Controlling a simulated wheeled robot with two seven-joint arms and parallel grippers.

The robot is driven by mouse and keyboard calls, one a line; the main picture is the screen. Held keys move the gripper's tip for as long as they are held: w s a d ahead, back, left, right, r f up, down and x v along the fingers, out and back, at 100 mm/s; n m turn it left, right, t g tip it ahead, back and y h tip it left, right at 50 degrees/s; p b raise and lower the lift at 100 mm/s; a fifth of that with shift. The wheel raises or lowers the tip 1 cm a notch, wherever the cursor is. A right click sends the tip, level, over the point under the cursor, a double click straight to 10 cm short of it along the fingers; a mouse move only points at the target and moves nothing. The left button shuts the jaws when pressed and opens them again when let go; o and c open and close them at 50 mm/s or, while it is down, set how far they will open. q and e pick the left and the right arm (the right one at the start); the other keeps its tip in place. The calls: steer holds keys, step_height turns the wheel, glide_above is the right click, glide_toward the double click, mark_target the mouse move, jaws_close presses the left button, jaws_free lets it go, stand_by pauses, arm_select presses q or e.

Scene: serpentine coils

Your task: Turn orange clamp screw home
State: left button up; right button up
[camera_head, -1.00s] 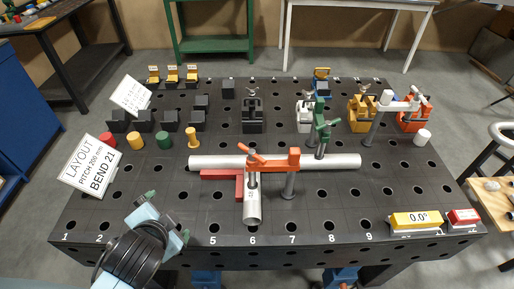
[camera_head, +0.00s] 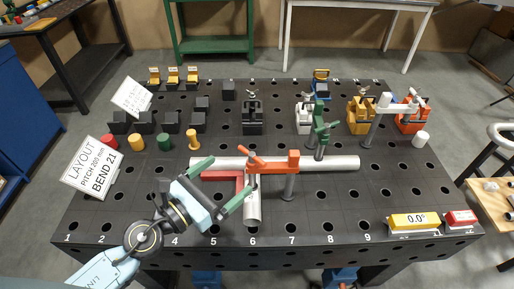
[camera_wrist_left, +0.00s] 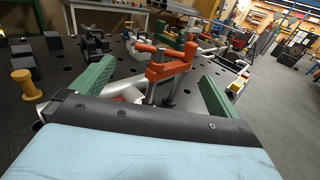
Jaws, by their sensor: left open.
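The orange clamp (camera_head: 275,164) stands on the black table, its arm reaching left from a grey post over the silver pipes. Its screw (camera_head: 252,180) hangs at the arm's left end, with an orange handle (camera_head: 252,150) on top. The clamp also shows in the left wrist view (camera_wrist_left: 172,68), ahead between the fingers. My left gripper (camera_head: 231,175) is open, its green fingers spread, just left of the screw and apart from the handle as far as I can tell. Whether the screw foot touches the pipe is unclear. My right gripper is out of view.
The long silver pipe (camera_head: 335,163) crosses the table, and a short pipe (camera_head: 253,211) runs towards the front. A red square (camera_head: 218,174) lies beside them. A green clamp (camera_head: 320,135) stands close behind on the right.

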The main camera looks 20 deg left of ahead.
mark_target(252, 157)
arm_select(q)
steer(key=p+x, duration=0.2)
steer(key=x, duration=0.9)
steer(key=shift+w, duration=0.15)
steer(key=c, duration=0.8)
steer(key=shift+o, duration=0.2)
steer(key=m+g+h+b, duration=0.1)
steer(key=b, duration=0.1)
steer(key=m+g+h+b, duration=0.1)
steer(key=h+b, duration=0.1)
steer(key=shift+d+f+m, duration=0.15)
steer(key=shift+m, duration=0.15)
steer(key=shift+s+d+r+m+g+h+b, duration=0.1)
steer(key=shift+s+r+m+g+h+b, duration=0.1)
steer(key=shift+m+g+h+b, duration=0.55)
steer(key=shift+n, duration=0.25)
steer(key=o, duration=0.8)
steer(key=shift+c, duration=0.2)
